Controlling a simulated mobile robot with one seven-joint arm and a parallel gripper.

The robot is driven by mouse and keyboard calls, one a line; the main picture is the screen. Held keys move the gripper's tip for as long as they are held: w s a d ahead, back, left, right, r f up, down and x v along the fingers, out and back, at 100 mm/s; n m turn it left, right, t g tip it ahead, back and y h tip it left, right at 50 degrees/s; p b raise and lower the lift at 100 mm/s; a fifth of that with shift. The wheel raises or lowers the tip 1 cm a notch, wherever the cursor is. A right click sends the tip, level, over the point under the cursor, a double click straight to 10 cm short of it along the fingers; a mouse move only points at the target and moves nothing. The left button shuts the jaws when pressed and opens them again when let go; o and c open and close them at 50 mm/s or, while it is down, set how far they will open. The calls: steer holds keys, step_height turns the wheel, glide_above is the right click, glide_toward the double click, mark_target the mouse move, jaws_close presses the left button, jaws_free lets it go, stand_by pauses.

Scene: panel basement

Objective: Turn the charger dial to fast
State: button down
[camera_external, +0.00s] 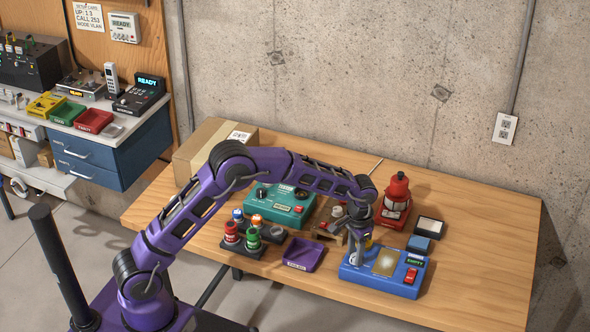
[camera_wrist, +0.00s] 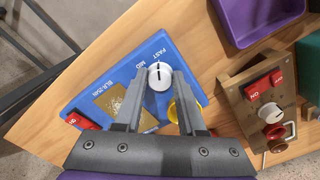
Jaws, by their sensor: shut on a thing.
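The charger is a blue box (camera_external: 378,283) at the front right of the table; it also shows in the wrist view (camera_wrist: 112,80). It has a gold plate, a red switch and a green EMPTY display. Its white dial (camera_wrist: 160,76) sits beside the printed words FAST and MID. A dark mark on the dial points up in the wrist view, close to FAST; its exact setting is hard to tell. My gripper (camera_external: 357,263) points down over the box's left end. Its fingers (camera_wrist: 158,84) are shut on the dial. In the external view the gripper hides the dial.
A yellow knob (camera_wrist: 184,110) is close beside the right finger. A brown box with red switches (camera_wrist: 263,100), a purple tray (camera_external: 304,255), a teal device (camera_external: 280,208) and a red device (camera_external: 396,200) stand nearby. The table front right (camera_external: 470,300) is clear.

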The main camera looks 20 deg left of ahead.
steer(key=shift+m, duration=0.4)
steer(key=c, duration=0.5)
jaws_free()
step_height(320, 180, up, 18)
steer(key=shift+f, duration=0.25)
stand_by(0.5)
